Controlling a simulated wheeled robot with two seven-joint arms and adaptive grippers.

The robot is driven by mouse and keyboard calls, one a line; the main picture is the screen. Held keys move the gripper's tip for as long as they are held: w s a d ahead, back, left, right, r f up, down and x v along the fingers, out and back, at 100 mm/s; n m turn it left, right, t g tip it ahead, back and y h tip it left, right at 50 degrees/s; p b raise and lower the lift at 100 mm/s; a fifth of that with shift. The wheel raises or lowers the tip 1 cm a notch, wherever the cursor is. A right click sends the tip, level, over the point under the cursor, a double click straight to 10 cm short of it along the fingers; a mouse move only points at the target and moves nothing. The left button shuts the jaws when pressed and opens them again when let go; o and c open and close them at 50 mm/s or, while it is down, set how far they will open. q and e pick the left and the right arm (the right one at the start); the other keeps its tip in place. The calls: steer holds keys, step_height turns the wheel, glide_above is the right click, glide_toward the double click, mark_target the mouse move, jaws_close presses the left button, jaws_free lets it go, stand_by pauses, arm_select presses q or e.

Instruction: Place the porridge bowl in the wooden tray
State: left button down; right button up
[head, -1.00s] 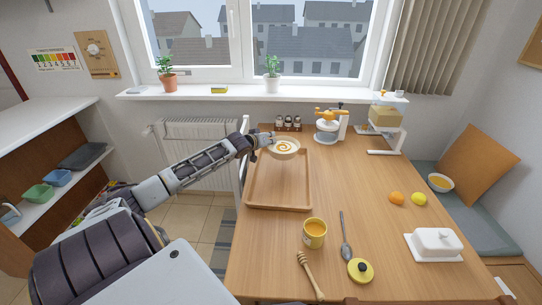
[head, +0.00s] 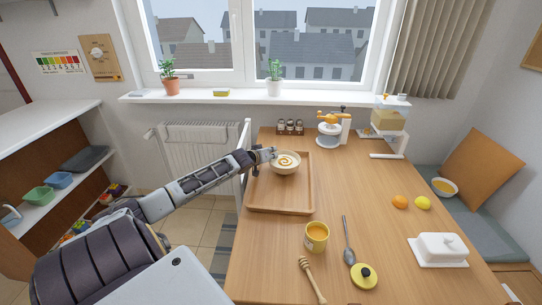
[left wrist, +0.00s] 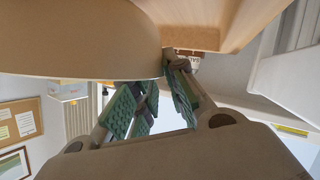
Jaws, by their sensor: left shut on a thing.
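The porridge bowl (head: 286,166) is cream with an orange-brown swirl on top. In the head view it is over the far part of the wooden tray (head: 280,210), upright; whether it touches the tray floor I cannot tell. My left gripper (head: 269,155) is at the bowl's left rim, shut on it. In the left wrist view the bowl's pale side (left wrist: 80,40) fills the upper left, beside the green-padded fingers of the left gripper (left wrist: 160,100). The tray is otherwise empty. My right gripper is out of view.
A butter dish (head: 438,250) and fruit (head: 400,202) are at right.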

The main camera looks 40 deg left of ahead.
arm_select(q)
steer(key=shift+f, duration=0.25)
steer(key=c, duration=1.4)
jaws_free()
steer(key=shift+c, duration=0.2)
steer(key=shift+f, duration=0.1)
steer(key=shift+s, duration=0.1)
